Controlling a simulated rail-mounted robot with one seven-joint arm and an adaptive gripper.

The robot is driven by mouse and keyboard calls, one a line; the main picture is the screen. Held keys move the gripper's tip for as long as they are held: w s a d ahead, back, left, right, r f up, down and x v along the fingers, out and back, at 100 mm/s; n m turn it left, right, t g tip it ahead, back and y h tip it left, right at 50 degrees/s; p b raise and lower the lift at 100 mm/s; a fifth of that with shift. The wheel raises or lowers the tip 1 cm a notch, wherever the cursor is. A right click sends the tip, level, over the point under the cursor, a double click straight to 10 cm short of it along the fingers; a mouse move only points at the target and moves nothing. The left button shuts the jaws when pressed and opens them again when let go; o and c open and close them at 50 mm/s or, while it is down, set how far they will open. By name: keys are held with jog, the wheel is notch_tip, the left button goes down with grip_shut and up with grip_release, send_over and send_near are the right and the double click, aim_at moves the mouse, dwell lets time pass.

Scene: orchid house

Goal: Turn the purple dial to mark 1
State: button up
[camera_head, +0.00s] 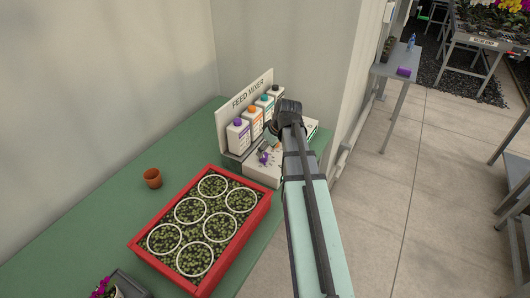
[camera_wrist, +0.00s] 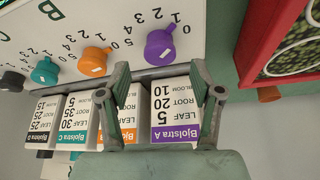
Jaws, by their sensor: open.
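The purple dial (camera_wrist: 162,47) sits on the white panel of the feed mixer, beside printed numbers 0 to 5, in the wrist view. In the head view the purple dial (camera_head: 264,158) is on the front of the mixer, left of my arm. My gripper (camera_wrist: 159,66) is open and empty. Its fingers are spread in front of the bottles, with the dial between and just beyond their tips. I cannot tell whether they touch it.
An orange dial (camera_wrist: 95,60) and a teal dial (camera_wrist: 45,71) sit beside the purple one. Labelled bottles (camera_wrist: 174,105) stand close behind the dials. A red tray (camera_head: 262,208) of seedlings and a terracotta pot (camera_head: 152,178) are on the green bench (camera_head: 100,215).

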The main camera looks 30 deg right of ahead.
jog(key=v, duration=0.8)
jog(key=shift+r, duration=0.3)
jog(key=shift+s, duration=0.1)
